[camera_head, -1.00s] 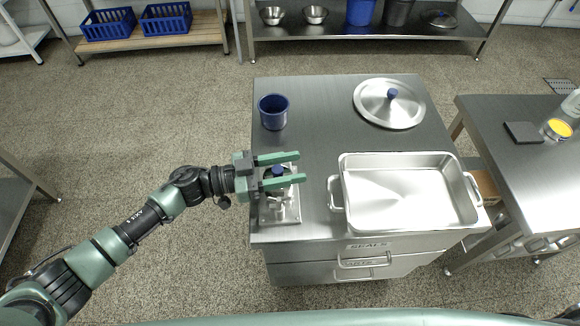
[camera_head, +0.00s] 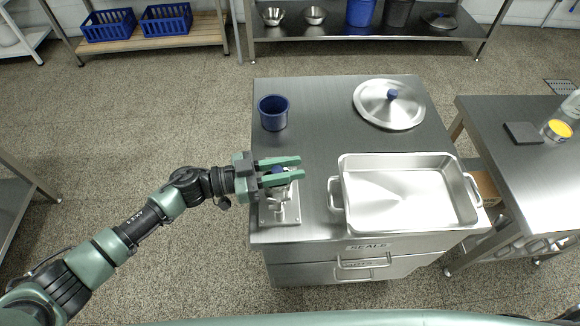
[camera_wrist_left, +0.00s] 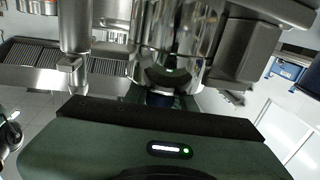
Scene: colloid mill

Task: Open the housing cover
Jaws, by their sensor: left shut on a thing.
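A small metal mill housing (camera_head: 283,208) stands on a base plate at the front left of the steel cabinet top. A blue knob (camera_head: 278,170) shows at its top, partly hidden by my fingers. My left gripper (camera_head: 291,168) reaches in from the left, with one finger on each side of the knob, and is shut on it. In the left wrist view a dark blue piece (camera_wrist_left: 158,99) shows just past the gripper edge, below shiny metal housing parts (camera_wrist_left: 172,45). The outline of the cover is hidden. My right gripper is not in view.
A blue cup (camera_head: 273,113) stands behind the mill. A large steel tray (camera_head: 335,190) lies to its right, and a round lid with a blue knob (camera_head: 388,112) lies at the back right. The cabinet top between cup and tray is clear.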

